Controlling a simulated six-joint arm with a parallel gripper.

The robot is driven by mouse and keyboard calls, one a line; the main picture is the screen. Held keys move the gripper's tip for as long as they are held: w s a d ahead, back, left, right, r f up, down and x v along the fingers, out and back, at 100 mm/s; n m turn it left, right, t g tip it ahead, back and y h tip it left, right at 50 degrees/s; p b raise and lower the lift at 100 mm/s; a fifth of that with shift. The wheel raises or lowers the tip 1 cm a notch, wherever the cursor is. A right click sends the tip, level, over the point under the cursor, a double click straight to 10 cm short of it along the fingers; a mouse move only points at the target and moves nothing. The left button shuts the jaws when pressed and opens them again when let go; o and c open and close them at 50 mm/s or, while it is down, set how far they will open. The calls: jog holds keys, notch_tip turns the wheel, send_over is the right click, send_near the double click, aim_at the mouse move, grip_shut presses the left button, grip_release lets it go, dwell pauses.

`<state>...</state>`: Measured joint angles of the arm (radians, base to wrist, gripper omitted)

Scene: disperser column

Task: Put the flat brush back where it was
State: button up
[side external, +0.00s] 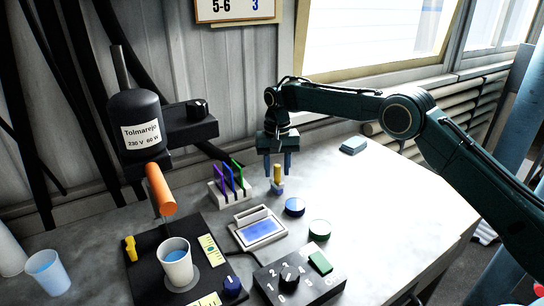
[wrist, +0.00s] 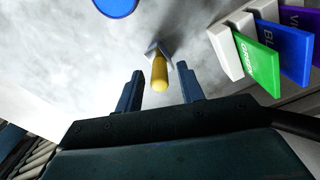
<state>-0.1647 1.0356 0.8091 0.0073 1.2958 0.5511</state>
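The thing that looks like the flat brush has a yellow handle (side external: 278,172) and stands upright on the bench, on a small pale grey-blue base or foot. It also shows in the wrist view (wrist: 160,72), its handle end towards the camera. My gripper (side external: 278,170) points down over it, with one finger on each side of the handle in the side view. In the wrist view my gripper (wrist: 159,88) is open, with clear gaps between the handle and both fingers. I cannot tell whether the pale foot is bristles or a holder.
A rack with green, blue and purple tabs (side external: 230,182) stands left of my gripper. The disperser motor (side external: 137,128) stands further left.

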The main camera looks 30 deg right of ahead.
notch_tip(320, 180, up, 10)
jog(key=shift+f, duration=0.1)
jog(key=shift+r, duration=0.65)
dwell(0.5)
jog(key=s+d+r+n+t, duration=0.1)
jog(key=s+d+r+t, duration=0.15)
jog(key=s+r, duration=0.65)
jog(key=s+d+r+n+t, duration=0.1)
jog(key=s+d+r, duration=0.3)
jog(key=s+r, duration=0.55)
jog(key=s+d+f+n, duration=0.1)
jog(key=s+f, duration=0.3)
jog(key=s, duration=0.5)
jog(key=s+d+f+t, duration=0.1)
jog(key=s+f, duration=0.2)
jog(key=s, duration=0.6)
jog(key=s+d+f+n+t, duration=0.1)
jog(key=s+f, duration=0.3)
jog(key=s, duration=0.4)
jog(key=shift+s+d+f+n, duration=0.3)
jog(key=shift+s+d+f, duration=0.05)
jog(key=shift+s+d, duration=0.1)
